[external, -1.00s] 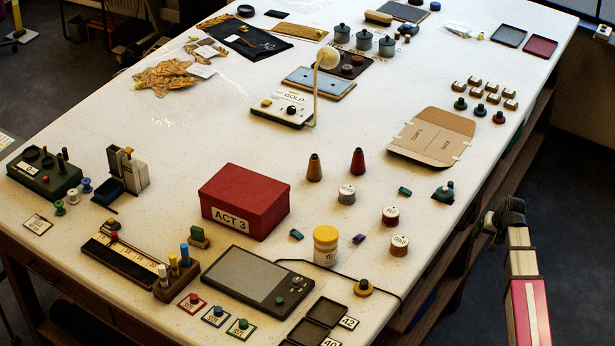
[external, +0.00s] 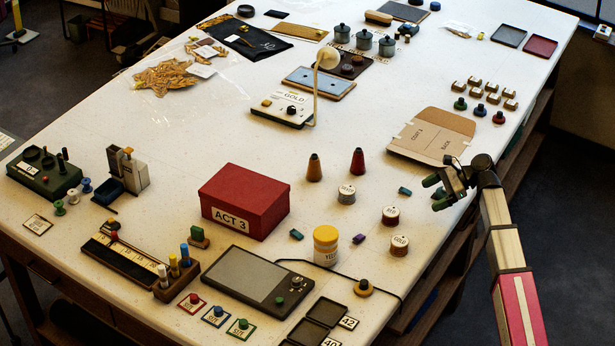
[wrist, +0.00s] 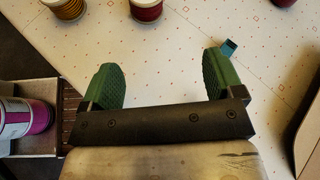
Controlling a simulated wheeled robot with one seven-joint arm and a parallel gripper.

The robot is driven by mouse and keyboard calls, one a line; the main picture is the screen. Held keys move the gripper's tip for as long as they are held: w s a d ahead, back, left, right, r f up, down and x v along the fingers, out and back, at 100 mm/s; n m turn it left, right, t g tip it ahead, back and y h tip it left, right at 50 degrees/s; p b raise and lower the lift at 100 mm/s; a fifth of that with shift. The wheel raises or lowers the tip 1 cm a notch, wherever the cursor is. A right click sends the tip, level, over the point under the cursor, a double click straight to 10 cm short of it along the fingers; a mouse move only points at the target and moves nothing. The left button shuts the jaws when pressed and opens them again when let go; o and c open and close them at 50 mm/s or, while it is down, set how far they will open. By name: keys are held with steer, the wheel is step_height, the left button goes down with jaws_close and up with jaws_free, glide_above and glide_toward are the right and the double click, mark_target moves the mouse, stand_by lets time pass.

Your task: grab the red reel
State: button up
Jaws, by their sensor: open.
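The red reel (external: 390,215), a short spool with dark red thread and a pale labelled top, stands upright on the table right of centre. My gripper (external: 435,192) is open at the table's right side, its green fingers toward the left. The reel is left of and nearer the camera than the fingers, apart from them. In the wrist view the red reel (wrist: 147,9) is cut by the top edge, beyond the gap between the open, empty fingers (wrist: 163,75).
A gold reel (external: 399,246) stands close to the red one, nearer the camera. A silver reel (external: 346,194), red cone (external: 358,162), small teal piece (external: 405,191) and purple piece (external: 359,239) are around it. A cardboard folder (external: 432,137) lies behind my gripper.

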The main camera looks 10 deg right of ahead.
mark_target(391, 211)
steer(key=a, duration=0.2)
steer(key=a+m+g+y, duration=0.1)
steer(key=shift+s+a+r, duration=0.1)
steer(key=shift+s, duration=0.3)
steer(key=shift+s+a, duration=0.1)
steer(key=shift+a, duration=0.5)
steer(key=x, duration=1)
steer(key=shift+f, duration=0.25)
steer(key=c, duration=1)
